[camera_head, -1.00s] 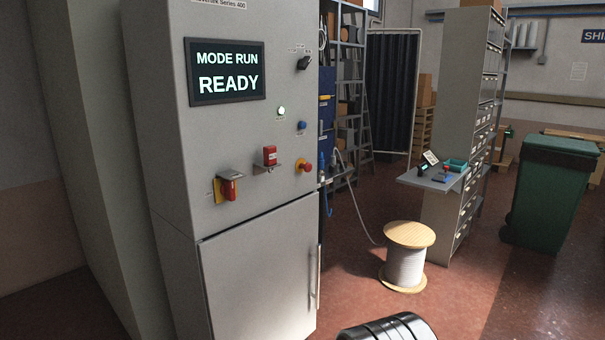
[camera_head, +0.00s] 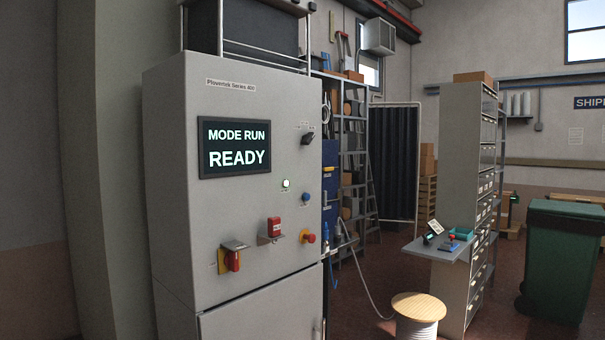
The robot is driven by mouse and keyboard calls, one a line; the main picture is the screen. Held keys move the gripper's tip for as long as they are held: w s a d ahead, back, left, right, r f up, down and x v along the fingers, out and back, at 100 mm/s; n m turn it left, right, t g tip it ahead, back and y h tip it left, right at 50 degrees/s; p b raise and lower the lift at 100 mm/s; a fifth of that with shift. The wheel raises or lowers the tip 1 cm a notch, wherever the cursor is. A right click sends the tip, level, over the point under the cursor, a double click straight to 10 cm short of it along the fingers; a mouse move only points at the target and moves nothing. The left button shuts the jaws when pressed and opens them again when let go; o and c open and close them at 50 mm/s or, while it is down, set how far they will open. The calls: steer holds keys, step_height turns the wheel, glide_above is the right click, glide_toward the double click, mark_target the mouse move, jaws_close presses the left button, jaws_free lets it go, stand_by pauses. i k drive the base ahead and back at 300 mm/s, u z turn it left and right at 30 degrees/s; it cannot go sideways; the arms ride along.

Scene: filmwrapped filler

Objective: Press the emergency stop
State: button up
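A grey control cabinet (camera_head: 173,180) stands left of centre. My gripper is not in view.
A blue button (camera_head: 306,197) and black knob (camera_head: 308,137) are above the red button. A cable spool (camera_head: 418,306) stands right of the cabinet. A small shelf (camera_head: 436,252) on a drawer unit holds small items. A green bin (camera_head: 565,257) stands at right.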

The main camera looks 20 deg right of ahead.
mark_target(311, 239)
steer(key=u, duration=0.05)
steer(key=k, duration=0.4)
steer(key=z, duration=1.75)
steer(key=i, duration=2.55)
steer(key=z, duration=0.05)
